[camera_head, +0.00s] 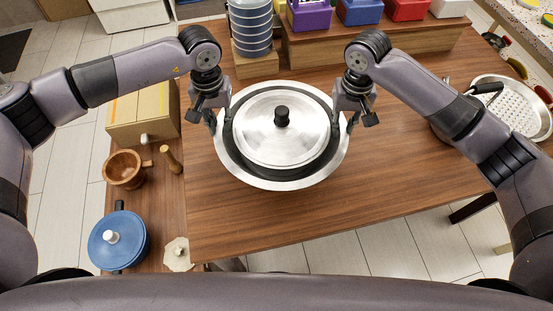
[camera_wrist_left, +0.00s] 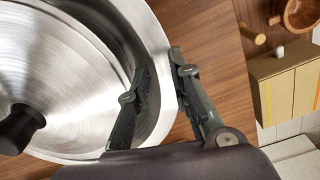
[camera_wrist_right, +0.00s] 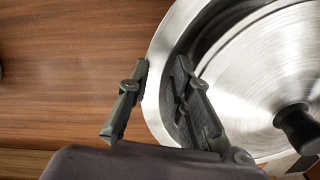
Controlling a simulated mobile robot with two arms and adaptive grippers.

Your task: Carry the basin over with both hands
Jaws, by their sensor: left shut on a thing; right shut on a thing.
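A wide steel basin (camera_head: 221,157) is over the wooden table (camera_head: 400,150). I cannot tell whether it touches the table. Inside it lies a round steel lid (camera_head: 260,145) with a black knob, with a dark ring around it; what is beneath is hidden. My left gripper (camera_head: 212,120) is shut on the basin's left rim, one finger inside and one outside, as the left wrist view (camera_wrist_left: 163,85) shows. My right gripper (camera_head: 347,122) is shut on the right rim the same way; its fingers straddle the rim in the right wrist view (camera_wrist_right: 160,90).
A stack of blue-grey bowls (camera_head: 251,30) and coloured boxes (camera_head: 310,14) on a wooden riser (camera_head: 390,45) stand behind. A blue pot (camera_head: 118,240), wooden mortar (camera_head: 123,170) and cardboard box (camera_head: 145,110) are at left. A perforated pan (camera_head: 515,110) is at right. The table's front is clear.

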